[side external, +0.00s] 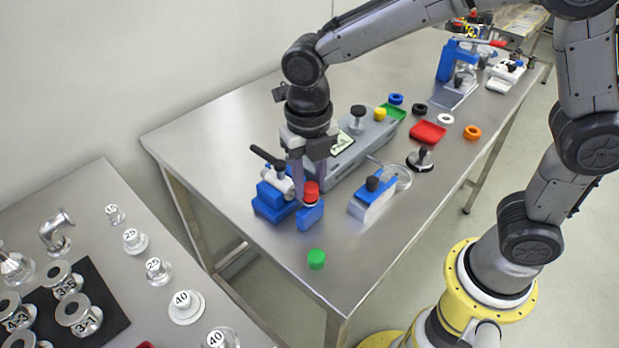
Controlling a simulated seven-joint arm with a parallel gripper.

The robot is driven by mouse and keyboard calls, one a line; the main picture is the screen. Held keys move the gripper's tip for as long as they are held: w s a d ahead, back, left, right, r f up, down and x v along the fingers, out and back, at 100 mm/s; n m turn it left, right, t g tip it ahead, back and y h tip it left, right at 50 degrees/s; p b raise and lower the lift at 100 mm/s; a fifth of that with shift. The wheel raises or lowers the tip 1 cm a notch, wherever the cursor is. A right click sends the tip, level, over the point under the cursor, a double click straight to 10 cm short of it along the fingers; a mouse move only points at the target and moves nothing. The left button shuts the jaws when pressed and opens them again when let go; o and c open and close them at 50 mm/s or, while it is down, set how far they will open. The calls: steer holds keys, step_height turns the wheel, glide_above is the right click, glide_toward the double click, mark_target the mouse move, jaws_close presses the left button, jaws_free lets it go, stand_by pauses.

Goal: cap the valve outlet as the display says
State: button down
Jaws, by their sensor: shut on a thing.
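My gripper (310,184) points down at the near left part of the steel table, shut on a red cap (311,194). The valve (277,181) has a black lever and sits in a blue holder (268,203). The red cap is just right of the valve, directly above a smaller blue block (310,216). I cannot tell whether it touches the outlet, which is hidden by the cap and fingers. A green cap (316,259) stands on the table near the front edge. The display (342,142) is on a grey box behind the gripper; its text is unreadable.
A blue and grey clamp fixture (373,194) and a black-knobbed disc (420,160) stand to the right. A red tray (428,133), green tray (393,112) and several coloured rings lie further back. A side table (118,260) holds numbered metal fittings. The table's front corner is mostly clear.

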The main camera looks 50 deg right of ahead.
steer(key=shift+f, duration=0.2)
stand_by(0.3)
jaws_free()
stand_by(0.5)
steer(key=shift+r, duration=3.55)
